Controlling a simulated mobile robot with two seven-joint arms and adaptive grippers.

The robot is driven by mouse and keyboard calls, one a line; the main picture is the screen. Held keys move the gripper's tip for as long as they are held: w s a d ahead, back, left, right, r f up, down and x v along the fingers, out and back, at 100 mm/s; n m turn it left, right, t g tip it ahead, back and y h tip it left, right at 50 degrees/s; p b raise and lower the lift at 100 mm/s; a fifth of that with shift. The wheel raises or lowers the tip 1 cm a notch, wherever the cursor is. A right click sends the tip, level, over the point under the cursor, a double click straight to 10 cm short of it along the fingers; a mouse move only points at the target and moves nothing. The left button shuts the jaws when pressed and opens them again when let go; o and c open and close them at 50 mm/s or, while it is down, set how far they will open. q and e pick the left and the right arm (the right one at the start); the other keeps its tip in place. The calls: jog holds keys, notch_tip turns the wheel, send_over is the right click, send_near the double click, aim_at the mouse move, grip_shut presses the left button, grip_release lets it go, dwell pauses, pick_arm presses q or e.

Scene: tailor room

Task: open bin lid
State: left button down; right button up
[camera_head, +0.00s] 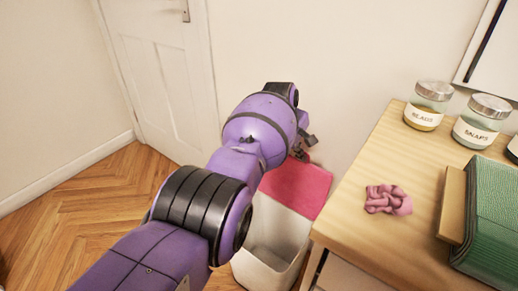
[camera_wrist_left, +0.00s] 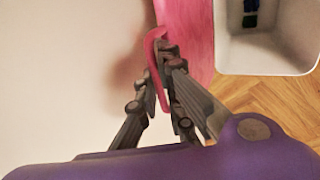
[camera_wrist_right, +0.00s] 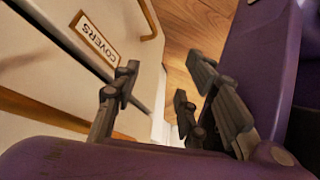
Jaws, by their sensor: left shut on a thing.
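The bin (camera_head: 268,252) is a white container on the floor beside the table. Its pink lid (camera_head: 300,186) stands raised at the back, near the wall, and the bin's mouth is uncovered. In the left wrist view the bin (camera_wrist_left: 266,52) is at the upper right and the lid (camera_wrist_left: 192,38) stands beside it. My left gripper (camera_head: 303,150) is at the lid's upper edge. In its wrist view, the left gripper (camera_wrist_left: 162,78) is shut on the lid's pink rim. My right gripper (camera_wrist_right: 160,78) shows only in its wrist view, open and empty, with its fingers apart.
The wooden table (camera_head: 352,238) at the right carries a pink scrunched cloth (camera_head: 388,200), glass jars (camera_head: 428,106) and green folded fabric (camera_head: 488,215). A drawer labelled COVERS (camera_wrist_right: 97,40) is near my right gripper. A white door (camera_head: 162,75) stands behind; the left floor is free.

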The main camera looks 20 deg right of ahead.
pick_arm(q)
jog(key=shift+w+d+b, duration=0.6)
jog(key=shift+d+b, duration=0.05)
jog(key=shift+b, duration=0.15)
pick_arm(e)
jog(key=f, duration=0.2)
jog(key=s, duration=0.1)
jog(key=shift+d+f, duration=0.35)
jog(key=shift+f, duration=0.05)
jog(key=shift+a, duration=0.2)
